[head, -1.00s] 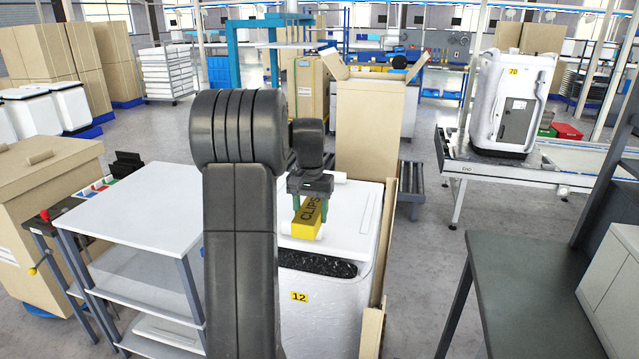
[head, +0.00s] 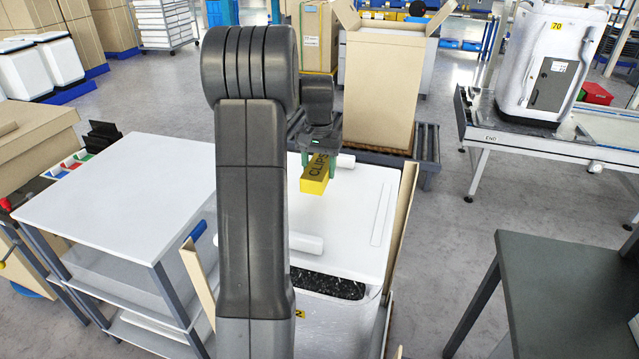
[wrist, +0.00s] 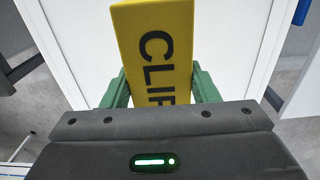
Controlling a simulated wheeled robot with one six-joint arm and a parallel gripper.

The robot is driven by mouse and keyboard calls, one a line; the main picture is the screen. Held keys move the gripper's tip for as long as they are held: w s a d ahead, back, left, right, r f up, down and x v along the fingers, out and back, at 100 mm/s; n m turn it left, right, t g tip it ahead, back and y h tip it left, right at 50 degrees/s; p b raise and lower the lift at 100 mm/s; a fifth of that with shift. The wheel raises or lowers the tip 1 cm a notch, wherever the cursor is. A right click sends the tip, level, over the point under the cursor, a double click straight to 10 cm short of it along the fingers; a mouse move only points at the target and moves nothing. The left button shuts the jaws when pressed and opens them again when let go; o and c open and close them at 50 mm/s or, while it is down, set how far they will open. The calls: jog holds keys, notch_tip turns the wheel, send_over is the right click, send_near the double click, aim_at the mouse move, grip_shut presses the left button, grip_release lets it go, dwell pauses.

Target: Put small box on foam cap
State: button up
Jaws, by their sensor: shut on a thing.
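The small box (head: 315,175) is yellow with black "CLIPS" lettering. My gripper (head: 318,160) is shut on it, with green fingers on both sides, as the wrist view also shows for the box (wrist: 155,45) and the gripper (wrist: 160,90). The box is over the white foam cap (head: 345,220) on top of a wrapped unit. In the head view I cannot tell whether the box touches the cap or hangs above it. My arm hides part of the cap's left side.
A white-topped shelf cart (head: 120,190) stands to the left. Cardboard sheets (head: 402,225) flank the unit. A dark table (head: 575,280) is at right. A tall open carton (head: 380,90) stands behind on rollers. Another wrapped unit (head: 550,60) sits on a conveyor.

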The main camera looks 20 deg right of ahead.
aim_at(319, 165)
jog(key=shift+f+p, duration=0.45)
jog(key=shift+f, duration=3.05)
jog(key=shift+f, duration=0.2)
jog(key=o, duration=1)
jog(key=shift+o, duration=0.2)
jog(key=shift+r, duration=0.15)
notch_tip(319, 165, up, 12)
jog(key=shift+r+b, duration=0.1)
jog(key=shift+b, duration=0.5)
